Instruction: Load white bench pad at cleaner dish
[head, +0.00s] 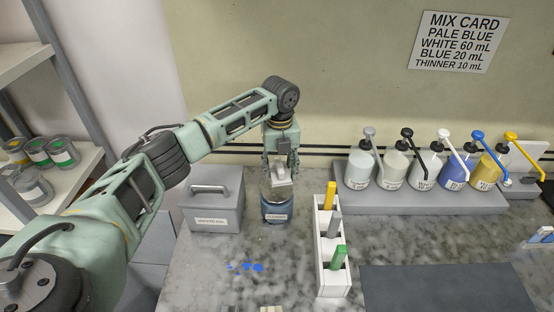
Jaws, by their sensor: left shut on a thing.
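My left gripper (282,170) points down over the cleaner dish (277,212), a small dark-blue container with a label on its front. The gripper is shut on a small whitish thing (280,184), which looks like the white bench pad. The pad is at the dish's opening. I cannot tell whether it touches the inside of the dish, as the fingers and rim hide its lower part. My right gripper is not in view.
A grey lidded box (212,212) stands left of the dish. A white rack (322,262) with yellow, grey and green pieces stands to the right. Blue spots (246,267) mark the bench. Pump bottles (395,168) stand at the back right. A dark mat (445,290) lies in front right.

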